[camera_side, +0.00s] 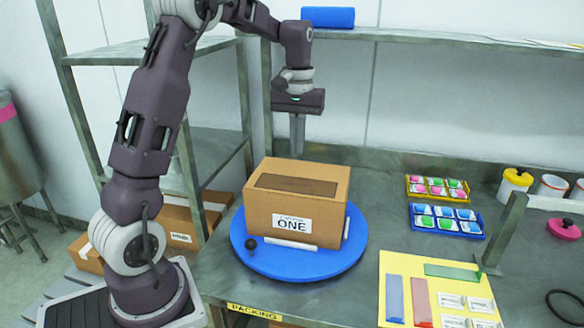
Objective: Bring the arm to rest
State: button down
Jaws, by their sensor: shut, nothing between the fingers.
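My gripper (297,135) points straight down above the back of a brown cardboard box (262,209). It is shut and empty, and appears clear of the box top. The box carries a white label reading ONE and has a darker brown strip on its top. It stands on a round blue turntable (290,266). A white bar lies along the foot of the box's front, and a small dark knob (251,244) sits at the turntable's left.
A yellow tray (408,188) and a blue tray (412,222) hold coloured packs at right. A yellow board (390,262) with coloured strips lies in front. A metal post (505,232) stands at right.

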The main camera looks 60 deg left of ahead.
jog(key=s+d+r+m+t, duration=0.25)
jog(key=s+d+r, duration=0.35)
jog(key=d, duration=0.3)
jog(key=s+d+f+m+t, duration=0.1)
jog(key=s+d+m, duration=0.2)
jog(key=s+d, duration=0.2)
jog(key=s+d+m+t, duration=0.2)
jog(key=s+d, duration=0.3)
jog(key=s, duration=0.7)
jog(key=shift+s+d+f+m, duration=0.15)
jog(key=shift+d+f+m, duration=0.2)
jog(key=shift+m, duration=0.4)
